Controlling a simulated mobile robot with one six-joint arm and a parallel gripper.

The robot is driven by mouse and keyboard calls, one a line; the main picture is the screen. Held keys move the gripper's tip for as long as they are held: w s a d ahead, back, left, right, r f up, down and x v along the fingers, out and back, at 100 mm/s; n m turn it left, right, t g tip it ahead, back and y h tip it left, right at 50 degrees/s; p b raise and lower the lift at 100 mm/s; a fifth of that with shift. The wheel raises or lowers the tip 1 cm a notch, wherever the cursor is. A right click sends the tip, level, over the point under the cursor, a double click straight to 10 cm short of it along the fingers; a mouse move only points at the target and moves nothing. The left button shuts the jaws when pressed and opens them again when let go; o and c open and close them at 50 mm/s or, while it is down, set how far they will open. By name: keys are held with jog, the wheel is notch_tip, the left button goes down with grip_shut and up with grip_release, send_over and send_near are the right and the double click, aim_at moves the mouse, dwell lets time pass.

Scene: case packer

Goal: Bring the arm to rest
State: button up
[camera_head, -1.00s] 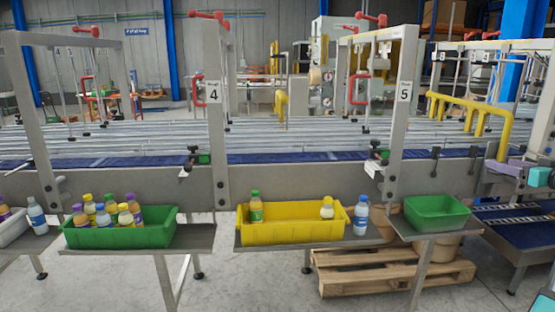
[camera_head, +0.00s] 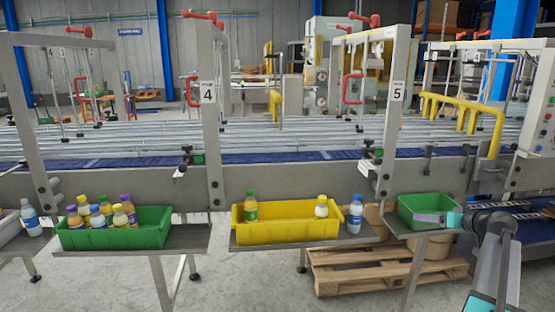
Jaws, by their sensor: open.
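My arm (camera_head: 497,252) reaches in from the lower right corner of the head view. My gripper (camera_head: 428,218), with a purple-grey finger part and a teal block behind it, points left. It is open, and I see nothing held in it. It overlaps the front right of the small green bin (camera_head: 408,207) in the picture; I cannot tell whether it is over the bin or in front of it. The bin's visible inside looks empty.
A yellow bin (camera_head: 285,235) holds two bottles, and a blue-labelled bottle (camera_head: 355,214) stands beside it on the shelf. A larger green bin (camera_head: 115,241) at left holds several bottles. Grey posts stand behind the shelves. A wooden pallet (camera_head: 340,272) lies below.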

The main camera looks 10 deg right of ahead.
jog(key=s+a+f+g+y, duration=0.15)
jog(key=a+f+g, duration=0.25)
jog(key=a+f, duration=1.1)
jog(key=s+a+f+g+y, duration=0.1)
jog(key=s+a+f+g, duration=0.15)
jog(key=a+f, duration=1.25)
jog(key=s+a+f+g, duration=0.3)
jog(key=s+a+f, duration=0.25)
jog(key=f, duration=0.25)
jog(key=s+a+f+g, duration=0.2)
jog(key=s+a+f, duration=0.35)
jog(key=f, duration=0.25)
jog(key=s+a+f+g+h, duration=0.1)
jog(key=s+a+f+g, duration=0.1)
jog(key=s, duration=0.7)
jog(key=s+a+f+n+g+h, duration=0.1)
jog(key=s+a+f, duration=0.3)
jog(key=s, duration=0.5)
jog(key=s+a+f+g+h, duration=0.3)
jog(key=s+f+g, duration=0.1)
jog(key=s, duration=0.5)
jog(key=shift+s+a+f+n, duration=0.2)
jog(key=shift+s+f+n, duration=0.1)
jog(key=shift+s+f, duration=0.15)
